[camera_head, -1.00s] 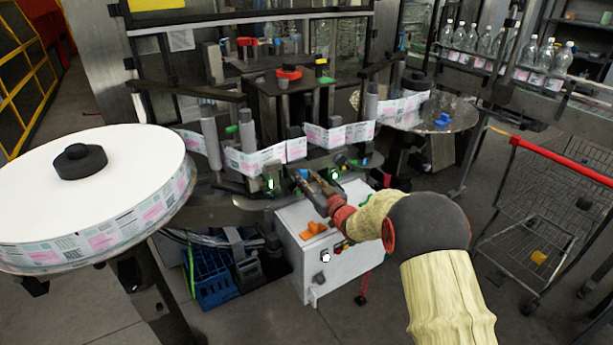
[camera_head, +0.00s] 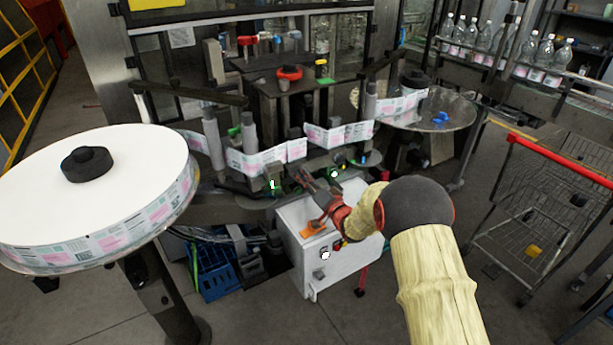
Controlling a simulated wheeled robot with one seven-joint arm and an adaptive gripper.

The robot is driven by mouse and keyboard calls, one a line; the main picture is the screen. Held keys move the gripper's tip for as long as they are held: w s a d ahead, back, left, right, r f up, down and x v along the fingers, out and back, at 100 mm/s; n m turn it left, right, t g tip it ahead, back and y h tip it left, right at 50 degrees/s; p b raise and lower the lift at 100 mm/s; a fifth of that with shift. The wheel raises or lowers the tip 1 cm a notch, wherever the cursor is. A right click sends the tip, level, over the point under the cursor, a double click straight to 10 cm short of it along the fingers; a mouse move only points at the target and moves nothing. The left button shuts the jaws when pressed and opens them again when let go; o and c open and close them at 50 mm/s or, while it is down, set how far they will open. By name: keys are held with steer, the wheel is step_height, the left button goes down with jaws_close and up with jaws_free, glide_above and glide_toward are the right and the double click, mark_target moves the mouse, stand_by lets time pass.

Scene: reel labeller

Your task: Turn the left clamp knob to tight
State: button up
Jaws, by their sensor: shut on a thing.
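My gripper (camera_head: 304,177) reaches from the right over the white control box, at the front edge of the labeller. Its jaws are closed at the clamp area, just right of a small dark block with a green light (camera_head: 272,184). The left clamp knob is mostly hidden behind the fingers, and its exact angle cannot be read. A second small part with a green light (camera_head: 334,173) sits to the right of the fingers. The label web (camera_head: 262,160) runs behind the gripper around several grey rollers.
A large white label reel (camera_head: 130,185) stands at the left. The white control box (camera_head: 335,258) with an orange handle (camera_head: 312,229) is below my wrist. A blue crate (camera_head: 215,272) is on the floor. A red-handled cart (camera_head: 560,160) stands right.

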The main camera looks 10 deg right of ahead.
steer(key=shift+f+m+p, duration=0.1)
steer(key=shift+m+p, duration=0.35)
steer(key=shift+m, duration=0.75)
steer(key=o, duration=1.2)
steer(key=shift+c, duration=0.2)
steer(key=v, duration=1.2)
